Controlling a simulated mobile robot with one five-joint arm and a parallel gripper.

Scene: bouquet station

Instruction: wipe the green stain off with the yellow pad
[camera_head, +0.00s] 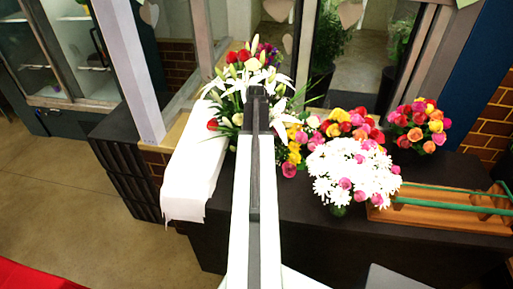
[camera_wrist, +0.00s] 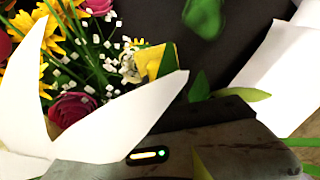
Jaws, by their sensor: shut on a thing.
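My gripper (camera_wrist: 215,140) spans the lower part of the wrist view, dark and partly covered by white lily petals. It is shut on a dull yellow piece, which looks like the yellow pad (camera_wrist: 207,163); only a shaded part of it shows. In the head view my arm reaches forward into the flowers, and its far end (camera_head: 258,95) hides the jaws and pad.
White lilies (camera_head: 240,90) crowd my gripper. White paper (camera_head: 195,170) hangs over the left edge of the dark counter (camera_head: 300,225). A white daisy bouquet (camera_head: 345,170), rose bunches (camera_head: 418,125) and a wooden rack with a green bar (camera_head: 440,215) stand at right.

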